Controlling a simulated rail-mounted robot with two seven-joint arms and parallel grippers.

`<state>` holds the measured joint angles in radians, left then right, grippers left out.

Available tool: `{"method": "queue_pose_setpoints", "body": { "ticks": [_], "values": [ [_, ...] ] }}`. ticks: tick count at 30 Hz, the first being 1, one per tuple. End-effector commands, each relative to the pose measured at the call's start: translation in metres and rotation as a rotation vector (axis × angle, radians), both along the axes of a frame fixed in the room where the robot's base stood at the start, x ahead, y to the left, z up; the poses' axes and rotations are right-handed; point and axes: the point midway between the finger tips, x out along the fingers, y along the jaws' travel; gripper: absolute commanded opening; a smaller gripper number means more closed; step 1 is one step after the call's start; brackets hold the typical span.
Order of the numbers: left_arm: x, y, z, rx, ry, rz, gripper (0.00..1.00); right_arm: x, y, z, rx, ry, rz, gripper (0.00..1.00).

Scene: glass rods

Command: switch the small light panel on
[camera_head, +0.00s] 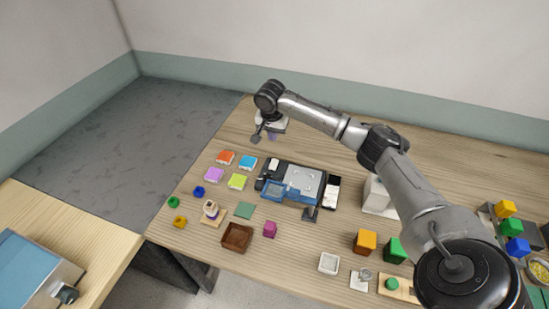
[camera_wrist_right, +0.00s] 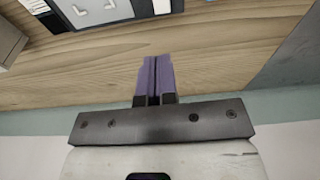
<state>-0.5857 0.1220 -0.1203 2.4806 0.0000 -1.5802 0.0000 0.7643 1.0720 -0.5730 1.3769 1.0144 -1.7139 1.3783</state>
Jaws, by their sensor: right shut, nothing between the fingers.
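I cannot tell for sure which thing is the small light panel. A small flat black-and-white panel (camera_head: 333,192) lies on the table, right of a grey and blue device (camera_head: 303,180) with a pale plate. I cannot see whether it is lit. The device's pale plate shows at the top of the right wrist view (camera_wrist_right: 100,10). My right gripper (camera_head: 272,136) is above the table's back part, behind the device and apart from it. Its purple fingers are shut together and empty in the right wrist view (camera_wrist_right: 154,75). My left gripper is not in view.
Coloured tiles (camera_head: 237,181) lie left of the device. A white box (camera_head: 377,196) stands right, beside my right arm. Orange (camera_head: 365,242) and green (camera_head: 396,251) blocks stand front right.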

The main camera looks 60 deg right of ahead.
Motion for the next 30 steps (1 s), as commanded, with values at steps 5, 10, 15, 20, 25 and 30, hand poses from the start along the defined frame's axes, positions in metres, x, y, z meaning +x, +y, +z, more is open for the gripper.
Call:
{"method": "queue_pose_setpoints", "body": {
  "ticks": [5,10,15,20,25,30],
  "values": [
    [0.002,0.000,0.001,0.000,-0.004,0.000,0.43,0.000,0.000,0.000,0.000,-0.004,-0.022,0.00],
    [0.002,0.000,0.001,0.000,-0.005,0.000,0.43,0.000,0.000,0.000,0.000,-0.003,-0.021,0.00],
    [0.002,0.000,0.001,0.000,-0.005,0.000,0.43,0.000,0.000,-0.003,0.000,-0.002,-0.021,0.00],
    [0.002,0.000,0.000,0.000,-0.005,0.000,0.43,0.000,-0.003,-0.019,0.000,0.000,-0.021,0.00],
    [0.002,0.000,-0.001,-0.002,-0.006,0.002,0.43,0.001,-0.007,-0.049,0.000,0.001,-0.021,0.00],
    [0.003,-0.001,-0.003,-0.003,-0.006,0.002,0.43,0.002,-0.012,-0.081,0.000,0.000,-0.021,0.00]
  ]
}}
